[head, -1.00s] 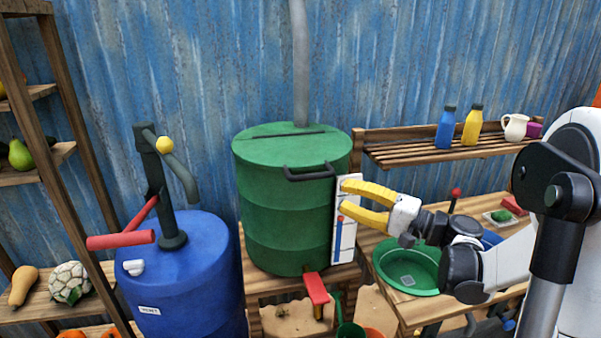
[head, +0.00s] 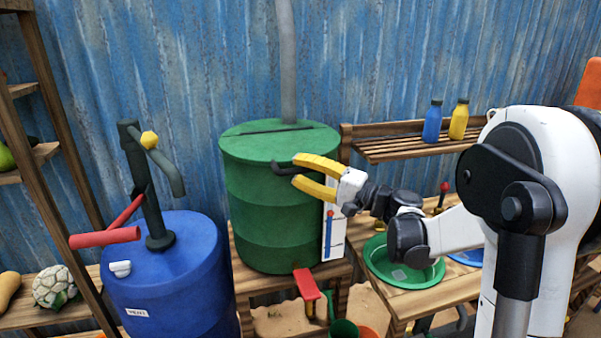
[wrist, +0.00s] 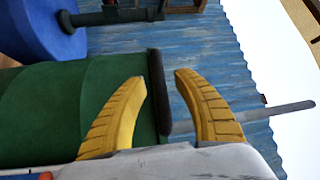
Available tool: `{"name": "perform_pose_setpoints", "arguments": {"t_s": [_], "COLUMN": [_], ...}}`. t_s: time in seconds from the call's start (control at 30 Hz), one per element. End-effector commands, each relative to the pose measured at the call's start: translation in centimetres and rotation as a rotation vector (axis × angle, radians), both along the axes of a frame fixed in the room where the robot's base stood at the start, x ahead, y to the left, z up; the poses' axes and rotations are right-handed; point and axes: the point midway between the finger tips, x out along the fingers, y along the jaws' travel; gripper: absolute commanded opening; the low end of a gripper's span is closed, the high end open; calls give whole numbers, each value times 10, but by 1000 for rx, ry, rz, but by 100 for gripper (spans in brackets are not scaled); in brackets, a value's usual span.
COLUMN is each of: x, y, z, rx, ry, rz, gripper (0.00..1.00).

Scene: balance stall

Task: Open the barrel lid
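The green barrel (head: 268,219) stands on a wooden stand against the wall. Its flat green lid (head: 262,145) is down on top, with a dark slot line across it. A dark handle (head: 283,168) sticks out at the lid's front edge. My gripper (head: 294,171) is at this handle, its yellow fingers open and pointing left. In the wrist view, my gripper's fingers (wrist: 160,80) lie on either side of the dark handle bar (wrist: 158,92), with a gap visible by the right finger. The handle's right part is hidden behind the fingers in the head view.
A blue barrel (head: 165,275) with a pump and red lever (head: 105,238) stands to the left. A red tap (head: 306,284) is below the green barrel. A green basin (head: 402,268) is on the bench at right. Bottles (head: 432,122) stand on a slatted shelf behind.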

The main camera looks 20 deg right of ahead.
Motion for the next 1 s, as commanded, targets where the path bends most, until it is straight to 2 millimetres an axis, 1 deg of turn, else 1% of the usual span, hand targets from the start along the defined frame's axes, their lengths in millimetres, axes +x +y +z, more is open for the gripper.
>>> {"name": "perform_pose_setpoints", "arguments": {"t_s": [0.1,0.13,0.17,0.2,0.23,0.53,0.67,0.77,0.87,1.0], "x": [0,0,0,0,0,0,0,0,0,3], "y": [0,0,0,0,0,0,0,-1,0,-1], "z": [0,0,0,0,0,0,5,14,29,59], "rx": [0,0,0,0,0,-1,-1,-1,-1,-1], "ry": [0,0,0,0,0,1,11,35,78,168], "rz": [0,0,0,0,0,-1,-1,-1,-1,-2], "gripper": [37,30,20,8,0,0,0,0,0,0]}}
